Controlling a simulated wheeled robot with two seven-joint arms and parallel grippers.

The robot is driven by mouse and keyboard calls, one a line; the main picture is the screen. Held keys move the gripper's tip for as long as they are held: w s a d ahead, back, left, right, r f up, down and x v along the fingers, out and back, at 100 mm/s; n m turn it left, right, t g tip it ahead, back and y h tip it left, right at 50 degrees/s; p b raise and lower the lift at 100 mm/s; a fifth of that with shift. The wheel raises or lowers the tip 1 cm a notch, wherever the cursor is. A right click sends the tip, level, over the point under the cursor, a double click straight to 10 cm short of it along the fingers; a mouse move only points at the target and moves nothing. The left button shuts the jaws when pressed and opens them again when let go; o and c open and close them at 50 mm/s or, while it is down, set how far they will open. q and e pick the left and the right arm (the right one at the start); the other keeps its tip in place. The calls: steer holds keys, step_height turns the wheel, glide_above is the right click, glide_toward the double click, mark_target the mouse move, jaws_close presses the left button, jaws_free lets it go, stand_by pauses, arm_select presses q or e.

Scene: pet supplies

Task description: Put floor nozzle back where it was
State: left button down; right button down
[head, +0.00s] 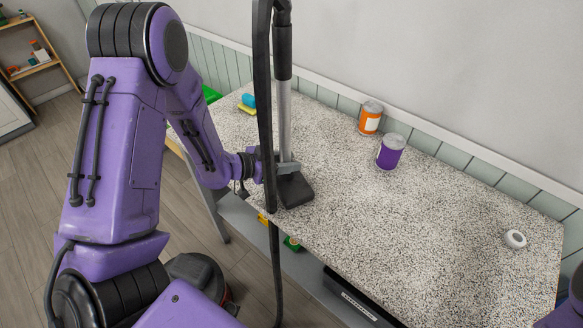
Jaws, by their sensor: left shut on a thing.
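The floor nozzle (295,190) is a black, blocky head at the lower end of an upright metal and black tube (283,100). It is at the left front part of the speckled table top (410,235); I cannot tell if it rests on it or hovers just above. My left gripper (286,168) is shut around the nozzle's neck, just above the head. A black hose (265,90) hangs in front and partly hides the gripper. My right gripper is out of view; only a bit of purple arm shows at the bottom right.
An orange can (370,118) and a purple can (390,152) stand near the back wall. A white ring-shaped thing (515,239) lies at the right. A blue and yellow thing (248,103) lies at the far left. The middle of the table is clear. A lower shelf (300,262) holds small items.

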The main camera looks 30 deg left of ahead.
arm_select(q)
steer(key=shift+s+r, duration=0.15)
steer(key=c, duration=1.1)
jaws_free()
steer(key=shift+s+f, duration=0.1)
steer(key=shift+f, duration=0.1)
steer(key=shift+c, duration=0.2)
steer(key=o, duration=0.4)
steer(key=shift+r, duration=0.25)
steer(key=b+v, duration=0.1)
steer(key=v, duration=1.1)
steer(key=shift+d, duration=0.1)
